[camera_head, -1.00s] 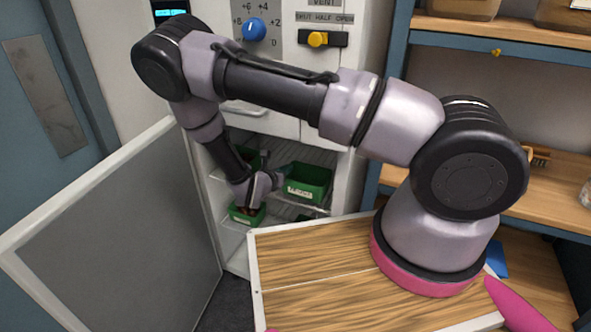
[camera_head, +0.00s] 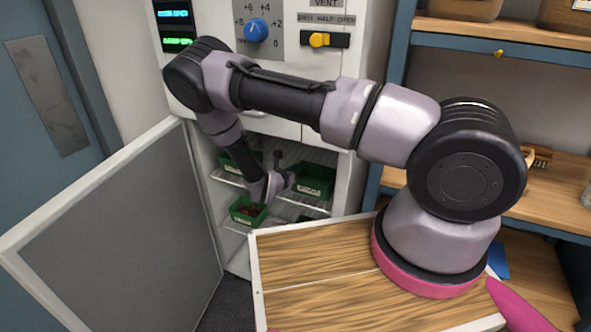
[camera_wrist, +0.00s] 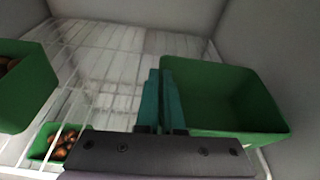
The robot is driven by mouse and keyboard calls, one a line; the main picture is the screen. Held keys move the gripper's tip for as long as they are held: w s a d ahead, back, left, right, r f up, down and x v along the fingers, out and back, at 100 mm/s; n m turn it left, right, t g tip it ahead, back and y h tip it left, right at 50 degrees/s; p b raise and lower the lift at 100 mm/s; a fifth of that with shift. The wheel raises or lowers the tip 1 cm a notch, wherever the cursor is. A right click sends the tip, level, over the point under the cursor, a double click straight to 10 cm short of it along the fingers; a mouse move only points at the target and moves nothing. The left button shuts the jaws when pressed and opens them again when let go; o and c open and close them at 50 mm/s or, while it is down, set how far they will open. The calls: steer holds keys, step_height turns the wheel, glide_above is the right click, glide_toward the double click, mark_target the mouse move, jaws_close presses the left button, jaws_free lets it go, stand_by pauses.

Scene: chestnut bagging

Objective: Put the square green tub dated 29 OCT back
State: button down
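A square green tub (camera_head: 316,181) with a pale label on its front is inside the open cabinet, at the right of a wire shelf; the label's date is too small to read. In the wrist view this tub (camera_wrist: 240,110) looks empty. My gripper (camera_head: 288,177) reaches into the cabinet at the tub's left side. In the wrist view its teal fingers (camera_wrist: 161,100) are close together at the tub's left wall, and appear shut on that wall. Whether the tub rests on the shelf or hangs just above it cannot be told.
A green tub of chestnuts (camera_head: 247,211) stands on a lower shelf at left; another (camera_head: 240,158) is behind my arm. In the wrist view, two chestnut tubs are at left (camera_wrist: 28,85) and lower left (camera_wrist: 52,146). The cabinet door (camera_head: 120,225) hangs open at left. A wooden-topped surface (camera_head: 320,285) is in front.

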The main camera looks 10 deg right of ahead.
steer(key=shift+f, duration=0.15)
steer(key=c, duration=1.1)
jaws_free()
steer(key=shift+o, duration=0.2)
steer(key=shift+s+a+r, duration=0.15)
steer(key=shift+r, duration=0.1)
steer(key=v, duration=1.1)
steer(key=shift+s, duration=0.25)
steer(key=shift+a+r, duration=0.1)
